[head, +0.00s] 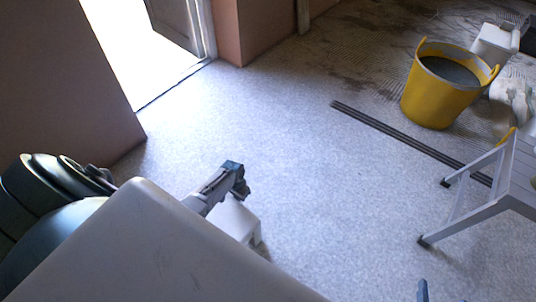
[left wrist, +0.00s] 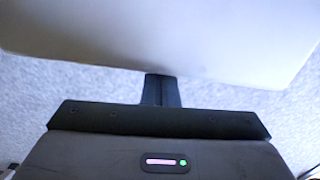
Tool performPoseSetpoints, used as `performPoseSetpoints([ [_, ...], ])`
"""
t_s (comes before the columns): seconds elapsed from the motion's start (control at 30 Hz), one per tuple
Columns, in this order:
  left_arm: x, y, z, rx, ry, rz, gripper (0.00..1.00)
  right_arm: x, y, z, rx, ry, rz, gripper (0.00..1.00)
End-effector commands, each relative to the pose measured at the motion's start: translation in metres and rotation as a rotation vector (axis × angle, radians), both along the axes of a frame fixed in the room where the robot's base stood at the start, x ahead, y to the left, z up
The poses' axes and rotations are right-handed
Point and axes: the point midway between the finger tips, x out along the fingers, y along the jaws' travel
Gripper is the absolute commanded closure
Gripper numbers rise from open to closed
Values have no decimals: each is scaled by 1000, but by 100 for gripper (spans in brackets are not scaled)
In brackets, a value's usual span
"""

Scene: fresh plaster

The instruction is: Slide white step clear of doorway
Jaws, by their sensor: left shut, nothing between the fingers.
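The white step (head: 236,220) stands on the grey speckled floor in the head view, partly hidden by my left arm and my pale body in the foreground. My left gripper (head: 236,176) is shut and empty, at the step's far edge. In the left wrist view the step's pale top (left wrist: 165,40) fills the upper part, and the shut fingers (left wrist: 160,90) meet its edge; I cannot tell whether they touch. The bright open doorway (head: 140,50) is at the upper left, with bare floor between it and the step. A small blue-grey tip (head: 422,291), probably my right gripper, shows at the bottom edge.
A yellow bucket (head: 432,108) of grey material stands at the upper right, by a white container (head: 495,42). Dark strips (head: 400,137) lie across the floor. A metal stepladder (head: 495,190) stands at the right. The middle floor is clear.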

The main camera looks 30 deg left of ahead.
Motion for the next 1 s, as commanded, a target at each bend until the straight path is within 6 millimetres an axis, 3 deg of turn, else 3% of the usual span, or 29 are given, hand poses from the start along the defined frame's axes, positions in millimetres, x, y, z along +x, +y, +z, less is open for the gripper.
performPoseSetpoints([
  [0.2, -21, 1, 2, 0, 6, 0, 100, -34, 3, -25, -9, 251, 24, 23],
  [0.33, -36, 2, 3, 0, 7, 0, 100, -47, 1, -29, -36, 368, 36, 23],
  [0.53, -54, 3, 1, -1, 6, 0, 100, -54, -6, -24, -85, 465, 41, 23],
  [1.0, -56, 3, -1, 0, 3, 0, 100, -56, -8, -26, -96, 486, 40, 23],
])
